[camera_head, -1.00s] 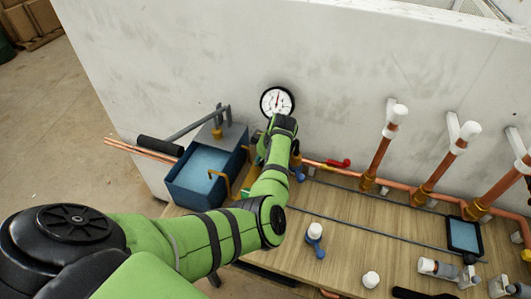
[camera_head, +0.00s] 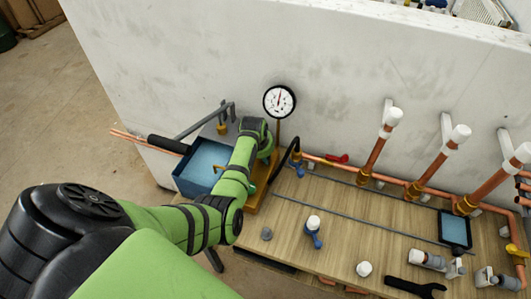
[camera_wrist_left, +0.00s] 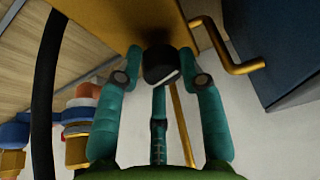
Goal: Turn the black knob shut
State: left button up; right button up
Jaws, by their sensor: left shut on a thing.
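The black knob (camera_wrist_left: 160,64) has a white mark and sits by the ochre body of the pump (camera_wrist_left: 105,22) in the left wrist view. My left gripper (camera_wrist_left: 160,58) has its teal fingers on both sides of the knob and is shut on it. In the head view my green left arm hides the knob and most of the gripper, beside the ochre pump part (camera_head: 254,200). My right gripper is not in view.
A white dial gauge (camera_head: 279,101) stands behind the arm. A blue water tank (camera_head: 186,186) with a black-handled lever (camera_head: 168,144) is at left. A black hose (camera_head: 283,160) runs beside the pump. Copper pipes (camera_head: 424,186) and loose fittings (camera_head: 313,228) are on the right.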

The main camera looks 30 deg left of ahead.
pick_arm(q)
jog(key=shift+w+a+r+m+h, duration=0.2)
jog(key=shift+m+h, duration=0.15)
jog(key=shift+m, duration=0.65)
jog(key=shift+w+a+r+m+h, duration=0.1)
jog(key=shift+a+r+m+h, duration=0.2)
jog(key=shift+m, duration=0.7)
jog(key=shift+d+f, duration=0.1)
jog(key=shift+d, duration=0.05)
jog(key=o, duration=1.1)
jog(key=shift+f+h, duration=0.25)
jog(key=shift+s+d, duration=0.1)
jog(key=shift+s+r, duration=0.2)
jog(key=shift+r, duration=0.3)
jog(key=v, duration=1.1)
